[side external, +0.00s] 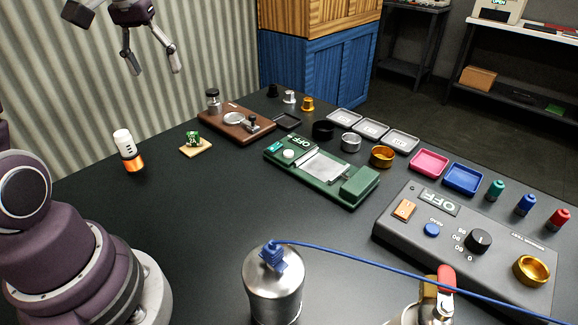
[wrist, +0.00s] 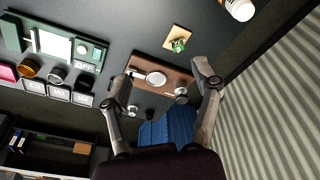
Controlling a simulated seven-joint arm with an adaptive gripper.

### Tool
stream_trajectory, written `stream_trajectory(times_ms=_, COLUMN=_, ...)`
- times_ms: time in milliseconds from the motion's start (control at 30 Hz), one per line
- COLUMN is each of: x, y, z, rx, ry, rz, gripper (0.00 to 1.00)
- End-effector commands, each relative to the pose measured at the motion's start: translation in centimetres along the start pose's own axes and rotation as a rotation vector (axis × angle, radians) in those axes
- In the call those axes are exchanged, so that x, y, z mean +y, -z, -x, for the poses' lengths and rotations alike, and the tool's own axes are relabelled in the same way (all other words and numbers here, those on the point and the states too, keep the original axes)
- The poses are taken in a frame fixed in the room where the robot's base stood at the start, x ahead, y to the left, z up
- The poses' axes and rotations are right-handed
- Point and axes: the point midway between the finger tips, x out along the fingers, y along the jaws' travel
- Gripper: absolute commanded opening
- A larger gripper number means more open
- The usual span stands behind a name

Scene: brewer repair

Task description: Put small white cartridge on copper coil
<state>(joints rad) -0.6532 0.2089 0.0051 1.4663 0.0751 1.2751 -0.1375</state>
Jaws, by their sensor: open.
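A white cylinder with a dark band and a copper-orange lower part (side external: 124,145) stands upright on the black table at the left; its white and orange end shows at the top edge of the wrist view (wrist: 240,9). It may be the small white cartridge, but I cannot tell whether the orange part is a separate copper coil. A small white round piece (side external: 288,154) sits on the green device. My gripper (side external: 155,71) is open and empty, high above the table's far left; its spread fingers also show in the wrist view (wrist: 165,72).
A green part on a tan board (side external: 195,146), a brown board (side external: 236,124) with a round plate, and a green device (side external: 320,170) stand mid-table. A grey control box (side external: 465,245) is at the right. A metal canister (side external: 274,285) with a blue cable stands in front.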

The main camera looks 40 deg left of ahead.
Motion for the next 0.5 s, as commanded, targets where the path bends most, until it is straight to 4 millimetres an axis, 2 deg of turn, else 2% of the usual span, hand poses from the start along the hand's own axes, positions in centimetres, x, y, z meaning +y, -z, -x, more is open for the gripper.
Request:
stream_trajectory(times_ms=33, x=2.6, y=-2.2, z=1.2, rx=0.044, ry=-0.026, rz=-0.110, gripper=0.63)
stream_trajectory(times_ms=100, x=5.4, y=-5.6, z=2.1, rx=0.106, ry=-0.066, rz=-0.261, gripper=0.63)
stream_trajectory(times_ms=200, x=7.5, y=-10.5, z=2.2, rx=0.184, ry=-0.126, rz=-0.453, gripper=0.63)
stream_trajectory(times_ms=333, x=8.3, y=-14.7, z=1.3, rx=0.252, ry=-0.186, rz=-0.622, gripper=0.63)
stream_trajectory(times_ms=400, x=8.3, y=-15.9, z=0.9, rx=0.271, ry=-0.203, rz=-0.668, gripper=0.63)
stream_trajectory(times_ms=500, x=8.3, y=-16.5, z=0.6, rx=0.281, ry=-0.212, rz=-0.694, gripper=0.63)
